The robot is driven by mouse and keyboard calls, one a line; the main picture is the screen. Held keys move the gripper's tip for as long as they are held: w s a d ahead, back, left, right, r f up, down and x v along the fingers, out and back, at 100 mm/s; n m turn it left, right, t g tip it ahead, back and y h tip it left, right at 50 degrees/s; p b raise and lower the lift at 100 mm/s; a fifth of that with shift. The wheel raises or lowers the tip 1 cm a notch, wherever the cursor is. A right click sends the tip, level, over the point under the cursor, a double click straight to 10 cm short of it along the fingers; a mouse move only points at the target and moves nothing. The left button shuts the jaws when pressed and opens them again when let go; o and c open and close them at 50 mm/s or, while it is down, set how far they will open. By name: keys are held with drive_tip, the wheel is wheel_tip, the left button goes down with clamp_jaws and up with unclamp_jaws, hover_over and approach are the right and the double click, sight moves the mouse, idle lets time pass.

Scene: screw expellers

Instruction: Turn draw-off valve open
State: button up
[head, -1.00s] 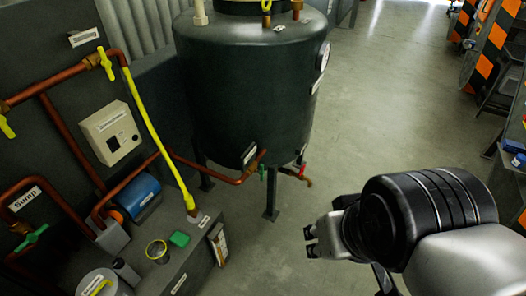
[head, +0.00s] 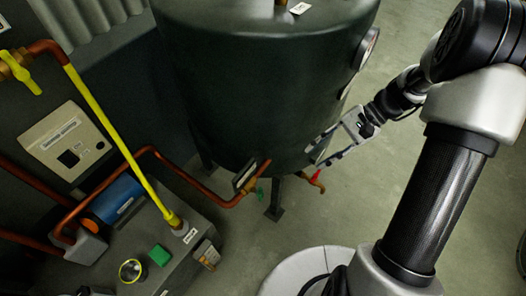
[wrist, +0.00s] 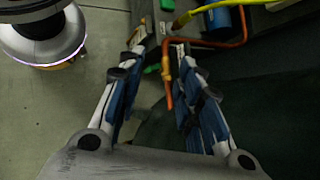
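The tank (head: 250,80) is a large dark green cylinder on legs. Low on its right side is a small brass tap with a red handle (head: 316,177), which I take to be the draw-off valve. My gripper (head: 314,157) is open and empty, close to the tank wall just above this tap, with no visible contact. In the wrist view my gripper (wrist: 158,42) has its blue-padded fingers spread, with a copper pipe (wrist: 168,95) in the background between them. I cannot make out the red handle there. The tap's label is not visible.
Left of the tap, a copper pipe (head: 222,202) enters the tank at a valve with a green handle (head: 260,190). A bench (head: 200,232) with a yellow pipe (head: 118,145) and a blue motor (head: 115,200) stands at left. The floor right of the tank is free.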

wheel_tip(320, 180, down, 19)
drive_tip(key=d+m+t+y, duration=0.3)
drive_tip(key=m+y, duration=0.3)
drive_tip(key=m, duration=0.1)
drive_tip(key=m+t+y, duration=0.2)
drive_tip(key=m+t, duration=0.4)
approach(259, 193)
drive_tip(key=f+b+x, duration=0.1)
drive_tip(key=x, duration=0.7)
drive_tip(key=shift+w+f, duration=0.2)
drive_tip(key=shift+w, duration=0.25)
drive_tip(key=shift+c, duration=0.4)
clamp_jaws()
